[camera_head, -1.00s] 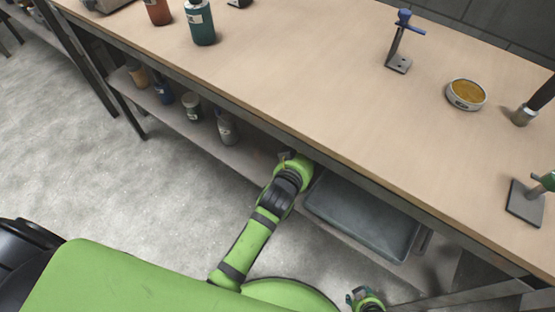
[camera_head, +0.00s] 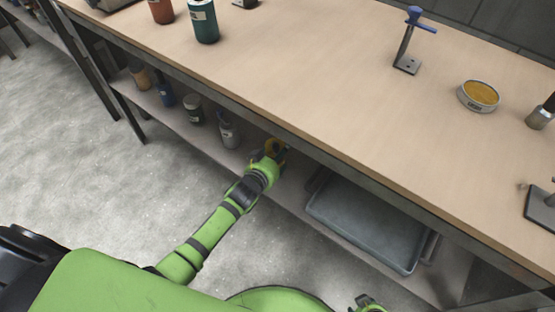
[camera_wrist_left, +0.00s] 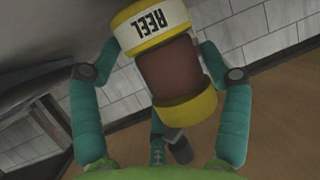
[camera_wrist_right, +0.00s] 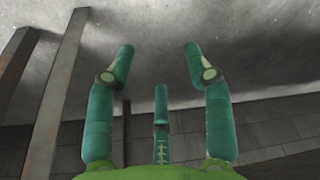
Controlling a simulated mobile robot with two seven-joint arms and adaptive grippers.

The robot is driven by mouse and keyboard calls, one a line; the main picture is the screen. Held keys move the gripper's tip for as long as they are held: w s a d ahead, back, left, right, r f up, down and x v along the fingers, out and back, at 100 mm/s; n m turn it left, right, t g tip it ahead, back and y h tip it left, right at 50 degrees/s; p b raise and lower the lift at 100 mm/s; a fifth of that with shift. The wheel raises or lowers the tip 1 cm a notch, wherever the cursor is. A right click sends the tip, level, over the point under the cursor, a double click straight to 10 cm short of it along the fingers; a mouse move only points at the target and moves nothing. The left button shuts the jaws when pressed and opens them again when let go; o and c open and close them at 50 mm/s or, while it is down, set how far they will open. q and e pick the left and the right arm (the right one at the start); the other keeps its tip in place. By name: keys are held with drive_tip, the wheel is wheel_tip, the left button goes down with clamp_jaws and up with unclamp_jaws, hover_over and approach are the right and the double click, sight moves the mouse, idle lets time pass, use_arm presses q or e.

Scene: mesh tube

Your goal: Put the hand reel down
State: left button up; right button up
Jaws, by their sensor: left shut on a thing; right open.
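The hand reel (camera_wrist_left: 168,72) has yellow ends, a dark brown middle and a white label reading "REEL", upside down in the left wrist view. My left gripper (camera_wrist_left: 158,60) is shut on it, with teal fingers on both sides. In the head view my left gripper (camera_head: 274,150) is at the front of the workbench, below the top's edge and near the lower shelf; a bit of yellow shows there. Whether the reel touches the shelf cannot be told. My right gripper (camera_wrist_right: 160,62) is open and empty, low by the floor.
The lower shelf (camera_head: 165,120) bears several bottles and jars at left, the nearest a grey bottle (camera_head: 228,130), and a grey tray (camera_head: 365,225) at right. The benchtop (camera_head: 300,80) has a wide clear middle, with a stand (camera_head: 408,62) and round tin (camera_head: 478,96) at right.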

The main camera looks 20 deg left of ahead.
use_arm(q)
drive_tip(key=shift+f, duration=0.6)
use_arm(e)
drive_tip(key=shift+s+a+r, duration=0.1)
drive_tip(key=shift+s+r, duration=0.1)
use_arm(q)
drive_tip(key=shift+f, duration=0.1)
drive_tip(key=shift+f, duration=0.15)
drive_tip(key=o, duration=1.2)
use_arm(e)
drive_tip(key=shift+g, duration=0.3)
drive_tip(key=shift+r, duration=0.1)
